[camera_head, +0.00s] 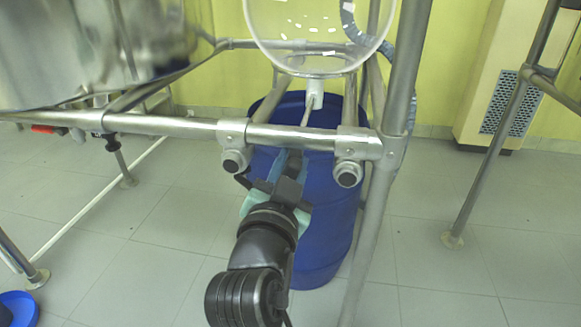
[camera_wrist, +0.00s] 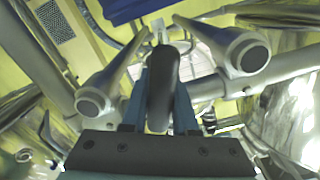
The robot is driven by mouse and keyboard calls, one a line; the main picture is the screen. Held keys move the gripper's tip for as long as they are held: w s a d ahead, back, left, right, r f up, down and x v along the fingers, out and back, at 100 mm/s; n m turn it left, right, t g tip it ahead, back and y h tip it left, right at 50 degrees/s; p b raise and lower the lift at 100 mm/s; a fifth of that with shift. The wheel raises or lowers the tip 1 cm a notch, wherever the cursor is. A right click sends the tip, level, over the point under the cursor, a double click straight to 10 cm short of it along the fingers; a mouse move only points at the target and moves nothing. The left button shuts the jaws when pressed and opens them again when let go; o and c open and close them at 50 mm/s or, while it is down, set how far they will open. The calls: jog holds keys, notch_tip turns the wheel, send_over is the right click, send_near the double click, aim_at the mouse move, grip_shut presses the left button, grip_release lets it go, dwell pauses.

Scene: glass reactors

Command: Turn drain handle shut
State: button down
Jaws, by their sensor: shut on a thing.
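The glass reactor vessel (camera_head: 318,30) hangs in the metal frame, with a white drain outlet (camera_head: 315,100) under its rounded bottom. My gripper (camera_head: 288,172) reaches up from below, just under the frame's front crossbar. In the wrist view my gripper (camera_wrist: 160,100) has its blue fingers on both sides of a long black handle (camera_wrist: 163,75), seemingly the drain handle, and is shut on it. The handle points along the fingers toward the camera. Its joint with the valve is mostly hidden, so its turn angle cannot be told.
A metal crossbar (camera_head: 190,127) with two round-ended clamp stubs runs right above my gripper. The stubs flank the fingers in the wrist view. A blue drum (camera_head: 325,230) stands behind my arm. A frame post (camera_head: 385,200) is close on the right. Open tiled floor lies farther right.

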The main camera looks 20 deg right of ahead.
jog(key=c, duration=0.7)
grip_release()
